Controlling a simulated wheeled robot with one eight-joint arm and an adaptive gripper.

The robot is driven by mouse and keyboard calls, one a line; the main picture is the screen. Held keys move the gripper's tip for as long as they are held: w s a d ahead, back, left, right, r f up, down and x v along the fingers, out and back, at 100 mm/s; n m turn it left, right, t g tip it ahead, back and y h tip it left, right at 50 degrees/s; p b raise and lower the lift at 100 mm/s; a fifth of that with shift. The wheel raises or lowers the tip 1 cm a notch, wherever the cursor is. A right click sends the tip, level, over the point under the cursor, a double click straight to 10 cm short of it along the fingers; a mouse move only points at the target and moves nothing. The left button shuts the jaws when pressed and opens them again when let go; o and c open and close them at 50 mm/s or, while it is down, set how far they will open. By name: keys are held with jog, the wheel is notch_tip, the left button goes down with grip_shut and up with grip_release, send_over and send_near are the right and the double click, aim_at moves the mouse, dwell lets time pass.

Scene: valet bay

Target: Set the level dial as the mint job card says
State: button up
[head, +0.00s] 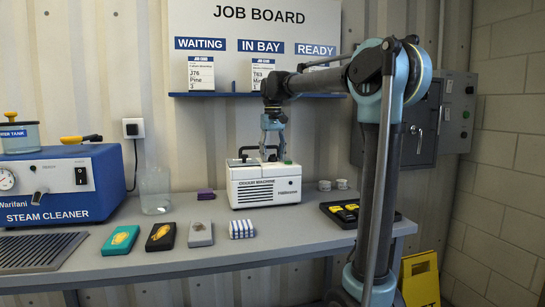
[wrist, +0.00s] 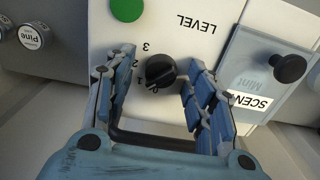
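The black level dial (wrist: 153,75) sits on the white scent machine (head: 262,184), under the upside-down word LEVEL in the wrist view. Numbers 0 to 3 run along its left side; I cannot tell clearly which one its pointer meets. My gripper (wrist: 158,68) is open, with one finger on each side of the dial and visible gaps between. In the head view my gripper (head: 272,148) is over the machine's top and hides the dial. The mint job card (head: 262,73) hangs under IN BAY; its lower line is hidden by my arm.
A green button (wrist: 126,9) is close to the dial. A scent cover marked Mint (wrist: 262,75) with a black knob is right of my fingers. The Pine card (head: 201,74) reads 3. Sponges and cloths, including a teal one (head: 120,240), lie left of the machine.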

notch_tip(320, 180, up, 12)
dwell(0.7)
